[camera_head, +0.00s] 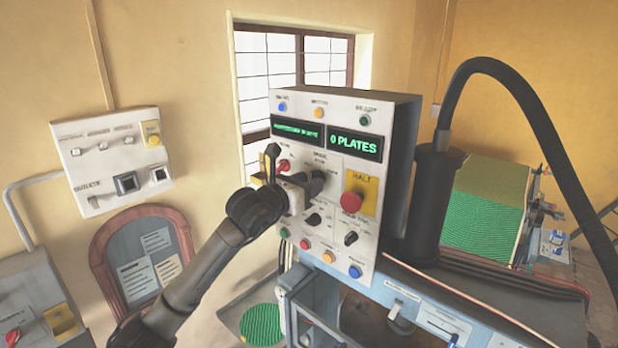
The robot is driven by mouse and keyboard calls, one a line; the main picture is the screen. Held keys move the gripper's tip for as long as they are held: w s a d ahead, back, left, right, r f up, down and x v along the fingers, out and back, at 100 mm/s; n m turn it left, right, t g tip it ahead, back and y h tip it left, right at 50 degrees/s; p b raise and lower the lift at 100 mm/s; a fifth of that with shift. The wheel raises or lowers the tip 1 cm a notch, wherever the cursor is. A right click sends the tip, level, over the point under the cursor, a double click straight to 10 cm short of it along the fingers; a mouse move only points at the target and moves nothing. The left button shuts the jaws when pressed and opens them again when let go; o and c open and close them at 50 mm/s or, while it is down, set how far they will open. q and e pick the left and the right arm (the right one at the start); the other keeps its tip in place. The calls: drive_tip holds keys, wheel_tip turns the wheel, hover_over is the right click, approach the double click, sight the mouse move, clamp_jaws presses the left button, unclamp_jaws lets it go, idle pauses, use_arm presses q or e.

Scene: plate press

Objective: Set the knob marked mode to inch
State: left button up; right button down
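The white control panel (375,230) faces me in the middle of the view. A label that seems to read mode stands in its upper middle, above a dark knob shape at the front of my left gripper (300,180). The gripper comes in from the lower left and is close against the panel's left part. It covers much of the mode knob, so the knob's pointer and setting are hidden. I cannot tell whether the fingers touch the knob or how far apart they are. My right gripper is not in view.
A red stop button (352,201) on a yellow plate is right of the gripper. Other dark knobs (351,238) and coloured buttons (328,256) sit lower down. Green displays (355,145) are above. A thick black hose (545,140) arches at right. A switch box (110,160) hangs left.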

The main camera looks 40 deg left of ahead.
use_arm(q)
drive_tip(key=shift+w, duration=0.25)
clamp_jaws()
idle(0.3)
